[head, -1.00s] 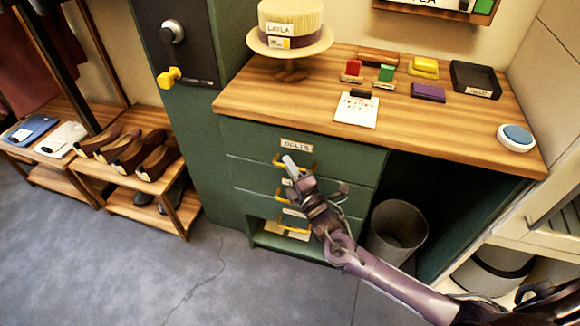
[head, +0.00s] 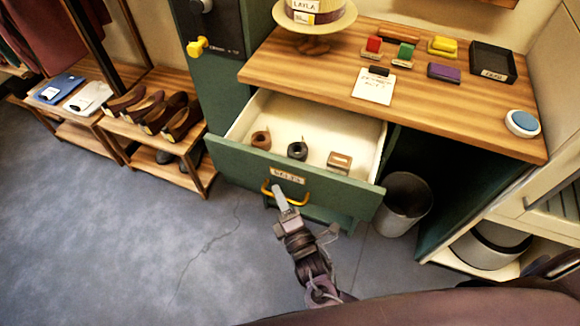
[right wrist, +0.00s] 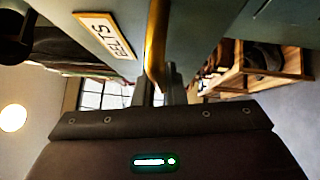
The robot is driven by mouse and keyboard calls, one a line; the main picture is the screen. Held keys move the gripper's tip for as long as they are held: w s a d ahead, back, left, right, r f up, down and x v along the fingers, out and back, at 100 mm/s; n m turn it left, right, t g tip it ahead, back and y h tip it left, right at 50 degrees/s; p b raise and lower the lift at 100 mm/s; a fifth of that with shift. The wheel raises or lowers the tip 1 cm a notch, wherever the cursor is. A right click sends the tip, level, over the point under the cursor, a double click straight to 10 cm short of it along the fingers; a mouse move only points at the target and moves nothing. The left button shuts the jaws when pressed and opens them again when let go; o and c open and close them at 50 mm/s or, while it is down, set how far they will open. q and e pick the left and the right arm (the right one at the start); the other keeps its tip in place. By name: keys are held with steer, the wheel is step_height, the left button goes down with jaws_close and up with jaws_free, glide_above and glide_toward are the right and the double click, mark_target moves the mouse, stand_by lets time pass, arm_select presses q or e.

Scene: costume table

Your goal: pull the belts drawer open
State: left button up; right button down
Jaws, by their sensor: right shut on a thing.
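The belts drawer (head: 240,163) is the top drawer of the green cabinet and stands well open. Its front carries a framed label (head: 288,176) and a yellow handle (head: 300,203). The label also shows in the right wrist view (right wrist: 105,34), reading "BELTS". My right gripper (head: 279,193) is shut on the handle, which shows between its fingers in the right wrist view (right wrist: 156,50). Inside the drawer lie a brown rolled belt (head: 261,140), a black rolled belt (head: 297,150) and a tan box-like item (head: 340,161). My left gripper is not in view.
The wooden countertop (head: 310,75) above holds stamps, a black tray (head: 493,62), a note card (head: 374,87) and a hat on a stand (head: 315,20). A grey bin (head: 404,205) stands right of the drawer. A shoe rack (head: 190,165) stands left. The floor between is clear.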

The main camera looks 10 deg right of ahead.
steer(key=s+a+p, duration=0.1)
steer(key=s+a, duration=0.3)
steer(key=s, duration=0.2)
steer(key=shift+s+a, duration=0.25)
steer(key=shift+s, duration=0.15)
steer(key=c, duration=1.5)
jaws_free()
steer(key=v, duration=0.7)
steer(key=shift+s+d+f, duration=0.1)
steer(key=shift+s+f, duration=0.05)
steer(key=shift+s, duration=0.25)
